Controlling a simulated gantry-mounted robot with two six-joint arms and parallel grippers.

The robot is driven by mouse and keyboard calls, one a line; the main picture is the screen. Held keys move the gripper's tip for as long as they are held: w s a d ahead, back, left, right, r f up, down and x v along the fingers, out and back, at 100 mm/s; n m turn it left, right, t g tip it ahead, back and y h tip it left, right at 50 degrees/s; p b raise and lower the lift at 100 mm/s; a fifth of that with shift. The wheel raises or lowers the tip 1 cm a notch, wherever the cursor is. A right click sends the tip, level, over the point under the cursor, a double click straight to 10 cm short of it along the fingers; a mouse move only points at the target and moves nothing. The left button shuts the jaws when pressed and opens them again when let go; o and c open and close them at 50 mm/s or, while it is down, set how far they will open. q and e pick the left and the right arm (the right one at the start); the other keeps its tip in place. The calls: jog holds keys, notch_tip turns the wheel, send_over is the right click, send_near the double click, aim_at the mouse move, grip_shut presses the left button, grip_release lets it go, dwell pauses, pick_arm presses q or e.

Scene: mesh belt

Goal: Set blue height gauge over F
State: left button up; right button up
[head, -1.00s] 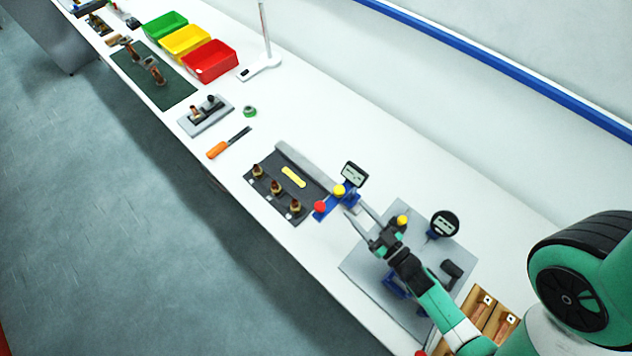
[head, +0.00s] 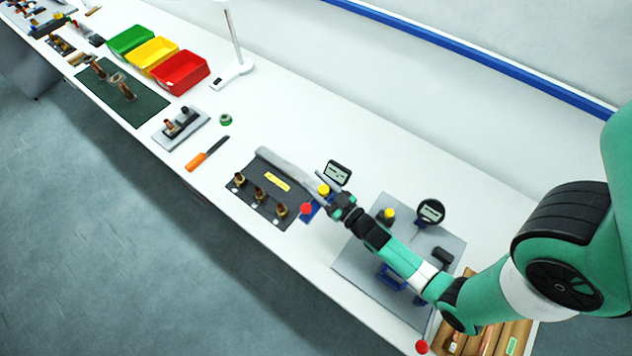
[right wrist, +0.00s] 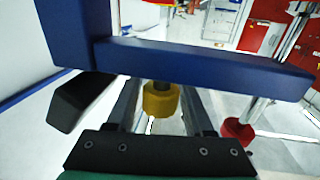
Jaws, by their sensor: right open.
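The blue height gauge (head: 310,211) stands at the right end of a dark mat (head: 240,197), with a red ball (head: 306,208), a yellow knob (head: 323,189) and a digital display (head: 338,173). My right gripper (head: 322,192) is at this gauge, open. In the right wrist view, its fingers (right wrist: 163,105) lie on either side of the yellow knob (right wrist: 161,99), under a blue bar (right wrist: 200,68); contact cannot be told. The red ball (right wrist: 236,131) is to the right. Several brass parts (head: 260,194) stand on the mat; I cannot read a letter F. My left gripper is not in view.
A grey plate (head: 352,262) to the right carries another dial gauge (head: 431,212), a yellow knob and blue parts. A wooden tray (head: 447,338) lies near my arm. An orange-handled tool (head: 197,161) and red bin (head: 180,72) are farther left.

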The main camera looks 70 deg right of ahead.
grip_shut()
dwell(1.3)
